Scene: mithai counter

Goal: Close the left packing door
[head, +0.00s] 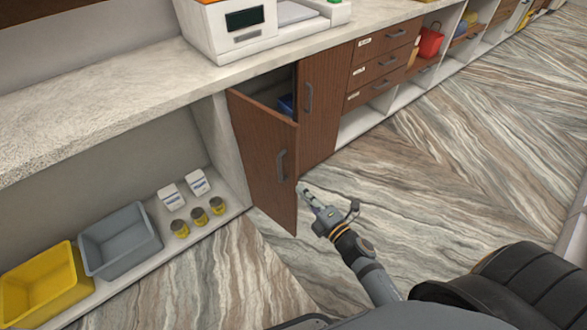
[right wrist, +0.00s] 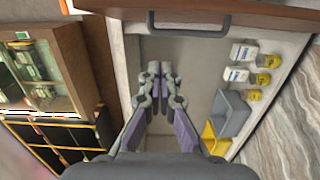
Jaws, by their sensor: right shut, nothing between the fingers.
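The left packing door (head: 262,160) is a brown wooden door under the counter. In the right wrist view, the fingertips (right wrist: 159,70) are together below the door's handle (right wrist: 190,24); contact with the door cannot be told. My left gripper is out of view.
Left of the door, an open shelf holds a yellow bin (head: 45,286), a grey bin (head: 118,240), several small jars and white packets. A blue item (head: 286,105) sits inside the cabinet. Drawers (head: 383,62) stand farther right. The marbled floor right of the door is clear.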

